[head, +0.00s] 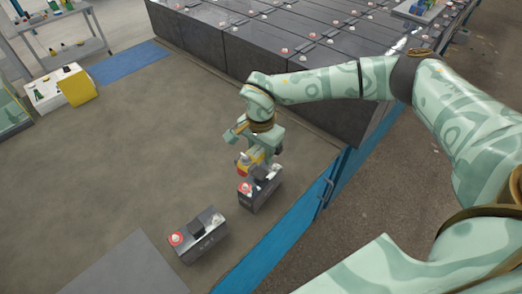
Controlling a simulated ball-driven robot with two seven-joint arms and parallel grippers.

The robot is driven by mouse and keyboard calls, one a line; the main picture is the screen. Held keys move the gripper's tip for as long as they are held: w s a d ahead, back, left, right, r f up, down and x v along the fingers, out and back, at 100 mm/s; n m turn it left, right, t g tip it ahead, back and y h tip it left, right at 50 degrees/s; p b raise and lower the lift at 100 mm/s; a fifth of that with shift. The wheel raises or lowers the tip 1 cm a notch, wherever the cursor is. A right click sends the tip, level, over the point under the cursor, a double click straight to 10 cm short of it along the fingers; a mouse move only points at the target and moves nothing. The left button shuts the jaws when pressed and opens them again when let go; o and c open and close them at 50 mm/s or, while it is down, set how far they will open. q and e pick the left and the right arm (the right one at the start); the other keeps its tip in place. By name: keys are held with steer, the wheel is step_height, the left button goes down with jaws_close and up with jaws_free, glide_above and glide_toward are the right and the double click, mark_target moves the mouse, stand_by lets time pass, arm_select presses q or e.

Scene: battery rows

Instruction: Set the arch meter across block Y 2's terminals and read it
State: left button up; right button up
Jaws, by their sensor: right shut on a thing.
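My right gripper (258,142) reaches down from above, shut on a small yellow thing (252,157) that looks like the arch meter; the fingers hide part of it. The held thing is right at the top of a dark grey block (258,200) with a red-ringed terminal at its left end and a pale terminal at its right. I cannot tell whether it touches the terminals. A second similar block (206,243) sits nearer, with a red-ringed terminal at left. The block labels and any meter reading are too small to read. My left gripper is not in view.
Rows of large grey battery blocks (235,55) fill the back. A blue edge strip (270,250) runs along the right of the grey surface. A white box with a yellow item (76,87) and a shelf stand at far left. The middle left is clear.

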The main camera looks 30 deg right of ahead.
mark_target(260, 173)
steer(key=shift+a+r, duration=0.1)
steer(key=shift+f+b, duration=1.35)
steer(key=shift+f, duration=1.6)
steer(key=shift+p, duration=0.7)
steer(key=shift+f+b, duration=0.65)
steer(key=shift+f, duration=0.5)
steer(key=o, duration=1.3)
steer(key=shift+c, duration=0.2)
